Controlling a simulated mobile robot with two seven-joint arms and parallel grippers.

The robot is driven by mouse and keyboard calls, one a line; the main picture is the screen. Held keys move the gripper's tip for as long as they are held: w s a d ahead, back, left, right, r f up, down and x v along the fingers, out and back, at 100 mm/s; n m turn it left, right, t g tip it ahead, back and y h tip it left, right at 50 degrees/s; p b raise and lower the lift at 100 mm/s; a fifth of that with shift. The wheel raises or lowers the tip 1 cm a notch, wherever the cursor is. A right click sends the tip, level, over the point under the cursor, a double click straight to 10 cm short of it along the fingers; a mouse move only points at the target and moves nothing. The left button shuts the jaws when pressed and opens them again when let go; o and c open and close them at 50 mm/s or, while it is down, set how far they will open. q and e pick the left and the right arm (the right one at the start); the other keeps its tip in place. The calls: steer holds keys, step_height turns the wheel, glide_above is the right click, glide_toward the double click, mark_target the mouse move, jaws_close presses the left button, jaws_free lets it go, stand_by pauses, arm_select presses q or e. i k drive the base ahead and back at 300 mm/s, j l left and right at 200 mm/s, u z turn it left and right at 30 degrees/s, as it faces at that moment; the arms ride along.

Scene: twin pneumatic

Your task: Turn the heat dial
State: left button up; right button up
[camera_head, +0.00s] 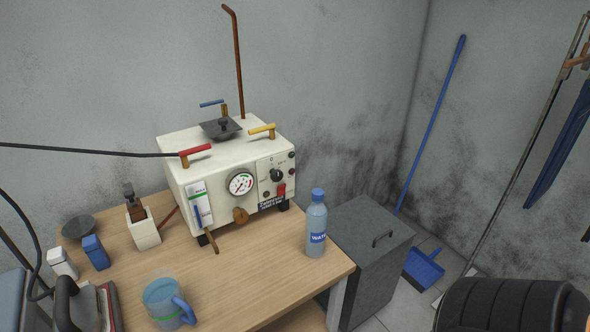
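The heat dial appears to be the black round knob (277,175) on the right part of the front panel of a white steam-generator box (225,150). The box stands at the back of a wooden table. A pressure gauge (241,183) with a coloured scale is left of the knob, and a red switch (281,190) is just below it. Neither of my grippers can be made out. A dark ribbed cylinder at the lower right corner may be part of my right arm, but I cannot tell.
A water bottle (316,225) stands on the table right of the box's front. A blue mug (168,304) and an iron (80,306) are at the front left. A grey cabinet (372,250) stands right of the table (262,270). A blue dustpan (423,268) is on the floor.

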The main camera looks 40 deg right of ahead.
mark_target(277, 175)
steer(key=l, duration=1.9)
